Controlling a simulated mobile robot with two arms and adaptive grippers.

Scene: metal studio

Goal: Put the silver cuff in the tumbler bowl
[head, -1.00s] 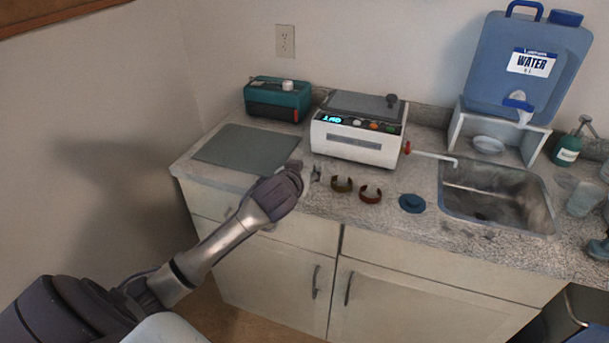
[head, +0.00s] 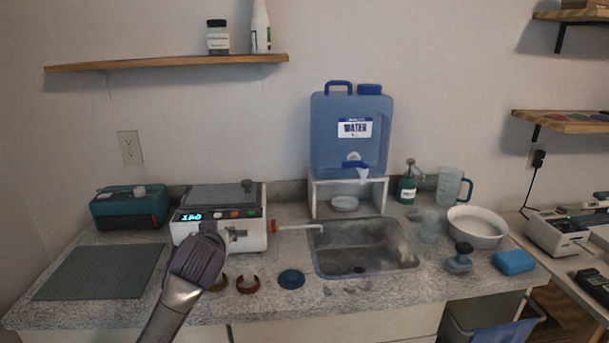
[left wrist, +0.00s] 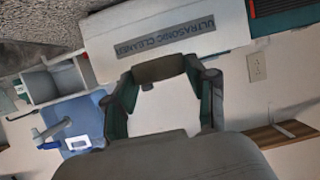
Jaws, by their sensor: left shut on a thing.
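My left gripper (head: 228,237) is raised in front of the white ultrasonic cleaner (head: 198,196), and its fingers are shut on a small silver piece, the silver cuff (head: 238,233). In the left wrist view the left gripper (left wrist: 161,78) has the cuff (left wrist: 158,68) as a dark band between its fingertips. A wide white bowl (head: 477,226) stands on the counter right of the sink; it is the only large bowl in view, and I cannot tell whether it is the tumbler bowl. My right gripper is not in view.
On the counter (head: 200,315) lie a brown cuff (head: 218,284), a reddish cuff (head: 248,285) and a blue round item (head: 291,279). The sink (head: 365,248), a clear cup (head: 431,226), a dark stamp-like tool (head: 460,257) and a blue block (head: 514,262) lie toward the right.

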